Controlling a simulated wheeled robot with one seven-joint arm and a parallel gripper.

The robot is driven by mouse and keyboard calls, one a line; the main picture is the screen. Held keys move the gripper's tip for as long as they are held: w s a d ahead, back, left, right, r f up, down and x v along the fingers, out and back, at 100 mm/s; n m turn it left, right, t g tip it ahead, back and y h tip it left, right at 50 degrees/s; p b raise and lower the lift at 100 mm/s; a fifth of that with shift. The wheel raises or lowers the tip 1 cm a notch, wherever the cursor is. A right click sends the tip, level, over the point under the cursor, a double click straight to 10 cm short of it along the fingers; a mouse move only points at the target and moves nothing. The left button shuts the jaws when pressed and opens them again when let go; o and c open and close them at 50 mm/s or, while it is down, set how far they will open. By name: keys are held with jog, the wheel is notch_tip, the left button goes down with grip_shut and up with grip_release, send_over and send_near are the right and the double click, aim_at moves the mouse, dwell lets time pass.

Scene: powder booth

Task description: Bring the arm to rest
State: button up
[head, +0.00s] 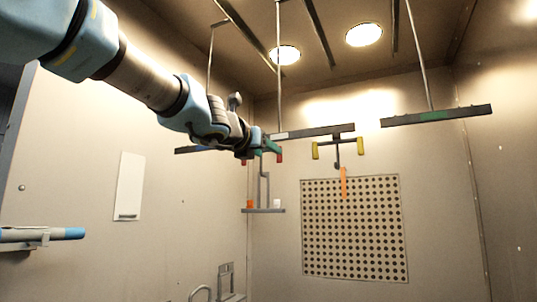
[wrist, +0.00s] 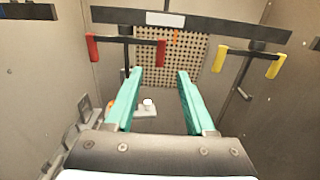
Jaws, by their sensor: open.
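My arm reaches from the upper left of the head view, stretched toward the middle of the booth. My gripper (head: 268,147) is beside the red-ended hanger and just below the overhead bars. In the wrist view my gripper (wrist: 160,75) shows its two green fingers apart, with nothing held between them. The red-ended hanger (wrist: 162,53) hangs just beyond the fingertips; whether the left finger touches its stem I cannot tell. In the head view my gripper hides part of this hanger, and its red end (head: 280,157) shows beside the fingers.
A yellow-ended hanger (head: 360,146) hangs to the right, with an orange strip (head: 343,183) below it. A small shelf (head: 263,210) bears an orange and a white item. A perforated panel (head: 352,228) is on the back wall. The lower middle is open.

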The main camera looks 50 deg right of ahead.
dwell(0.5)
jog(key=w+a+f+n+t+y+p, duration=0.1)
jog(key=w+a+f+n+t+y, duration=0.15)
jog(key=w+a+f+n, duration=0.55)
jog(key=w+a+f+n+t+y, duration=0.2)
jog(key=w+a+f+n+y, duration=0.15)
jog(key=w+f+n, duration=0.5)
jog(key=w+a+f+n+y, duration=0.2)
jog(key=w+a+f+n, duration=0.15)
jog(key=a, duration=0.25)
jog(key=w+a+f+n+y+p, duration=0.1)
jog(key=w+a+f+n+y, duration=0.15)
jog(key=a+f, duration=0.3)
jog(key=w+a+f+n+y, duration=0.2)
jog(key=w+a+f+n, duration=0.15)
jog(key=a, duration=0.25)
jog(key=s+a+f+n+g+y+p, duration=0.1)
jog(key=s+a+f+n+g+y, duration=0.15)
jog(key=a+f+n, duration=0.6)
jog(key=s+a+f+n+g+y, duration=0.1)
jog(key=s+a+f+n, duration=0.3)
jog(key=a, duration=0.7)
jog(key=s+a+f+n+g+y+p, duration=0.1)
jog(key=s+a+f+n+g, duration=0.3)
jog(key=s+a+f+n, duration=0.3)
jog(key=s+a+n, duration=0.2)
jog(key=n, duration=0.2)
jog(key=shift+s+a+f, duration=0.25)
jog(key=shift+s, duration=0.1)
